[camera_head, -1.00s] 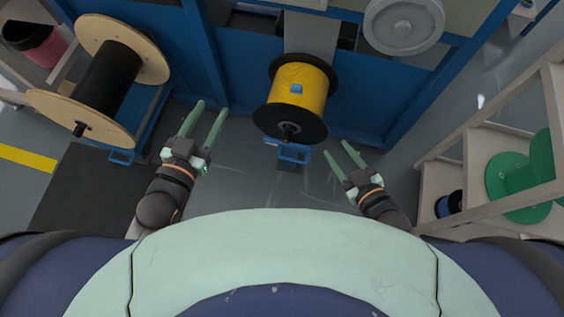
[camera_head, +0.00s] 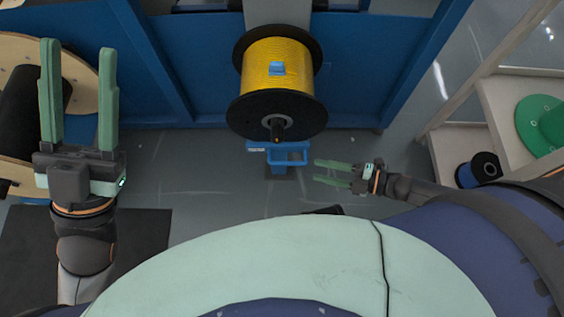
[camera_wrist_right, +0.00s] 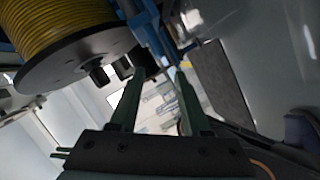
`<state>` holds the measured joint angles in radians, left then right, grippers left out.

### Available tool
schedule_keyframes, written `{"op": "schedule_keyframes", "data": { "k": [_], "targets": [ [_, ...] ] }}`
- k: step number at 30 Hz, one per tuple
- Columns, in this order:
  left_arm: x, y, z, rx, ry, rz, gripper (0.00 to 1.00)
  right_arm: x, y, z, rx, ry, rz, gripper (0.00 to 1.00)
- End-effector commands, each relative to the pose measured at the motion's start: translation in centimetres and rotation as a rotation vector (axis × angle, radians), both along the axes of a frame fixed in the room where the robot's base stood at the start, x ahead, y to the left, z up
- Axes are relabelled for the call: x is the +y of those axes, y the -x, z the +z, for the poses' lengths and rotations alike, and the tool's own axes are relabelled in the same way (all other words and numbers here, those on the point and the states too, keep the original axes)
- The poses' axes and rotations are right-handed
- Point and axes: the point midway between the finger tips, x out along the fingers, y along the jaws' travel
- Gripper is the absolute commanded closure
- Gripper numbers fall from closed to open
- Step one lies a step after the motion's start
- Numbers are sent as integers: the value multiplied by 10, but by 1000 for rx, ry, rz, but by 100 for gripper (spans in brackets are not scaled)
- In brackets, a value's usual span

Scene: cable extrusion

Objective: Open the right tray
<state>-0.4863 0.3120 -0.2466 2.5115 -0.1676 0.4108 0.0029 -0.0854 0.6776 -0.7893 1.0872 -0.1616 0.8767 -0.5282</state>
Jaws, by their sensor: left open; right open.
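I cannot make out a clear tray. A small blue frame with a loop-like front (camera_head: 287,154) juts out below the yellow cable spool (camera_head: 277,68); I cannot tell if it belongs to a tray. My right gripper (camera_head: 318,171) is open and empty, pointing left, just right of and below this frame. In the right wrist view its fingers (camera_wrist_right: 158,72) are apart, and a blue part (camera_wrist_right: 146,30) lies just beyond the fingertips. My left gripper (camera_head: 78,48) is open and empty, raised at the left, in front of a wooden-flanged spool (camera_head: 80,85).
A blue machine frame (camera_head: 180,60) spans the back. A shelf (camera_head: 490,110) with a green spool (camera_head: 540,125) and a blue-black spool (camera_head: 478,170) stands at the right. The grey floor (camera_head: 200,170) between my grippers is clear.

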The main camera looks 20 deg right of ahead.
Motion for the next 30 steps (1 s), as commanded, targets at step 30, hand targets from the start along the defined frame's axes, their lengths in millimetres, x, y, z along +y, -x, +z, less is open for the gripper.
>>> {"op": "schedule_keyframes", "data": {
  "k": [30],
  "targets": [
    [-4, -2, -32, 13, -21, 5, 50, 90, -60, -23, 3, -2, -2, 56]
  ]
}}
